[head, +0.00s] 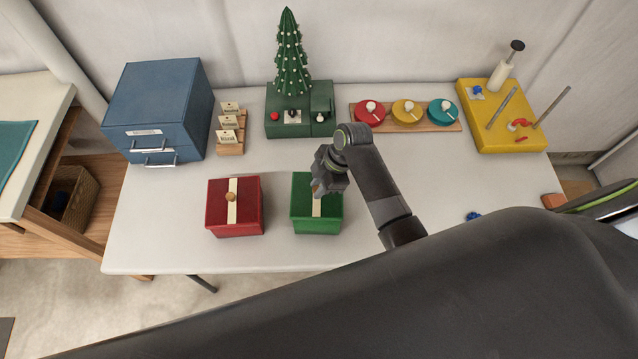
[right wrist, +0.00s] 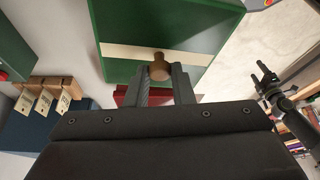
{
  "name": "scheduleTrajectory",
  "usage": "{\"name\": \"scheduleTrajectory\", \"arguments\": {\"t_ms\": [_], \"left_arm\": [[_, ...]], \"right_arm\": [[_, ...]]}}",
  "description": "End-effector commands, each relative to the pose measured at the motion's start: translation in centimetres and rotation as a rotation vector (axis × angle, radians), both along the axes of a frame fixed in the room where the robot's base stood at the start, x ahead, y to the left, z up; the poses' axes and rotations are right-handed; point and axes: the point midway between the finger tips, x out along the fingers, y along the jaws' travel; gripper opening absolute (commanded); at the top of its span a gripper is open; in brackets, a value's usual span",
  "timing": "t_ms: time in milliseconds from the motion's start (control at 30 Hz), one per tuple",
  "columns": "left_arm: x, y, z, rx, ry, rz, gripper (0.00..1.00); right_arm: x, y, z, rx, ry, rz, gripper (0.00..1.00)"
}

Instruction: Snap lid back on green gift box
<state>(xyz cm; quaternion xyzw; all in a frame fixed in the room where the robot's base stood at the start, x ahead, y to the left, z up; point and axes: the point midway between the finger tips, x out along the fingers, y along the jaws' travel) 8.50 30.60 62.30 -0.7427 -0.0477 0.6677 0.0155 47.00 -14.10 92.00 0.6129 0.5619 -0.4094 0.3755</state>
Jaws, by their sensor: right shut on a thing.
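The green gift box (head: 316,227) stands near the front middle of the white table. Its green lid (head: 299,190), with a cream band, is at the box's top, partly hidden by my right gripper. I cannot tell whether the lid is fully seated. My right gripper (head: 318,190) is over the lid, shut on its round wooden knob. In the right wrist view, the two fingers (right wrist: 166,84) flank the knob (right wrist: 159,67), and the green lid (right wrist: 125,20) fills the upper middle. My left gripper (right wrist: 265,76) appears dark at the right of that view; its jaws are unclear.
A red gift box (head: 235,222) with its lid on stands just left of the green one. Behind are a blue drawer box (head: 160,105), tag holder (head: 230,145), Christmas tree (head: 291,60), coloured dials (head: 405,113) and yellow board (head: 505,135). Bare table lies in front.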

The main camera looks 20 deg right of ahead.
Motion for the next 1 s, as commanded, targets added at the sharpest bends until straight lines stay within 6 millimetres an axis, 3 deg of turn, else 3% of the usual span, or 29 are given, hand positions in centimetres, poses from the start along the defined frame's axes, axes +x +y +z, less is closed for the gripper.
{"name": "scheduleTrajectory", "arguments": {"t_ms": [1000], "left_arm": [[0.04,-0.01,0.57,0.0,0.0,0.0,0.74]], "right_arm": [[0.01,-0.01,0.04,0.0,0.0,0.0,0.0]]}}
